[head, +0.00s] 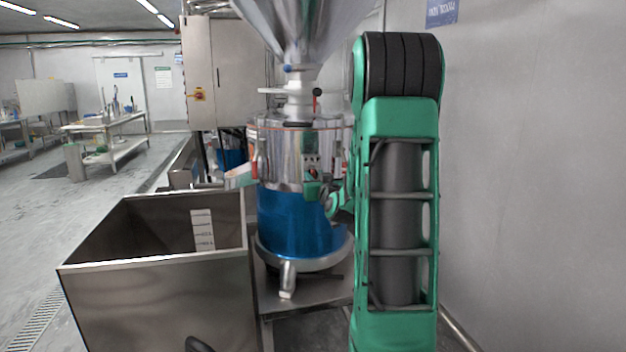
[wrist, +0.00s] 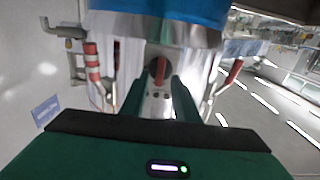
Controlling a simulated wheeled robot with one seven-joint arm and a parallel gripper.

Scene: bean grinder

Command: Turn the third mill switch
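The mill (head: 300,225) is a steel machine with a blue lower body under a large hopper. In the wrist view, where the mill appears upside down, a round switch with a red and dark face (wrist: 157,70) sits on its steel front. My gripper (wrist: 157,84) is open, with one green finger on each side of the switch's lower edge in that view. I cannot tell whether the fingers touch it. Small buttons (wrist: 161,95) show between the fingers. In the head view my gripper (head: 322,193) is at the mill's front, partly hidden by my arm, and the switch cannot be made out.
A steel bin (head: 150,290) stands in front and to the left of the mill. A steel cabinet (head: 215,75) with a red and yellow switch is behind it. A wall (head: 540,190) bounds the right side. Red handles (wrist: 92,62) flank the mill in the wrist view.

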